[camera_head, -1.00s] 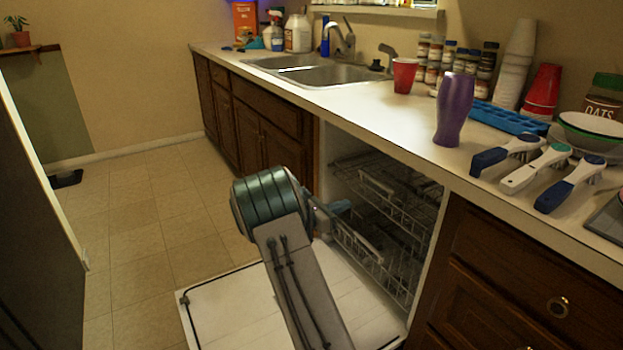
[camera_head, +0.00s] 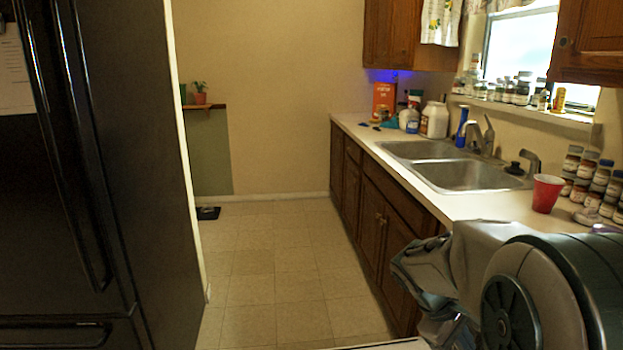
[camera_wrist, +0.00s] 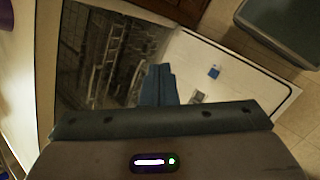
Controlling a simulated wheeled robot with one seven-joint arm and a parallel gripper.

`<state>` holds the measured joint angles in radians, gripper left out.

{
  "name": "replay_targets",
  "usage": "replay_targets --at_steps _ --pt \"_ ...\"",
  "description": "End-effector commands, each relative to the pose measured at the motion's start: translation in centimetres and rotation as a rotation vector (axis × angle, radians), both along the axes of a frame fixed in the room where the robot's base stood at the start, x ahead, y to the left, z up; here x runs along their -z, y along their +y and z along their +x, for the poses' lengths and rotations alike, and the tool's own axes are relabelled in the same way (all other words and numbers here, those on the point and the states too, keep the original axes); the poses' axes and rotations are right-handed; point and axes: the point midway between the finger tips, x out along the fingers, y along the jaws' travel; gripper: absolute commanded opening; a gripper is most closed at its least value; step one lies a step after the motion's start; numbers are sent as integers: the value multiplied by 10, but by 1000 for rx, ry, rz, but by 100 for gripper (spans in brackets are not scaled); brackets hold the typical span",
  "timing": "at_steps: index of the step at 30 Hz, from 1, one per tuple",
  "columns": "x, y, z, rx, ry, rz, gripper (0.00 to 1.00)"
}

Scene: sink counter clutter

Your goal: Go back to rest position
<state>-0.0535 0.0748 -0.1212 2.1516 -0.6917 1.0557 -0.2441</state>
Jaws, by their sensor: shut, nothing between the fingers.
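My gripper (camera_wrist: 158,85) shows in the wrist view with its blue fingers together and nothing between them. It is above the open dishwasher, apart from the racks (camera_wrist: 110,50) and the lowered white door (camera_wrist: 225,75). In the head view my folded arm fills the lower right corner, in front of the counter. The gripper's fingertips cannot be made out there.
A counter (camera_head: 480,205) with a double sink (camera_head: 465,175) runs along the right. A red cup (camera_head: 546,193) and several spice jars (camera_head: 590,175) stand on it. A black fridge (camera_head: 100,180) is at the left. The tiled floor (camera_head: 265,265) between is clear.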

Motion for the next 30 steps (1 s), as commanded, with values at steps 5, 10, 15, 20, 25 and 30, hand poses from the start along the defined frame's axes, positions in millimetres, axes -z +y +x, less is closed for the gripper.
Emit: replay_targets --at_steps 5,10,15,20,25,30 --pt "-55 46 -45 157 -175 208 0" --pt "-93 89 -81 309 -319 399 0" --pt "-117 121 -107 430 -418 546 0" --pt "-125 136 -118 489 -461 616 0" --pt "-125 138 -120 500 -467 627 0" --pt "-125 138 -120 500 -467 627 0"
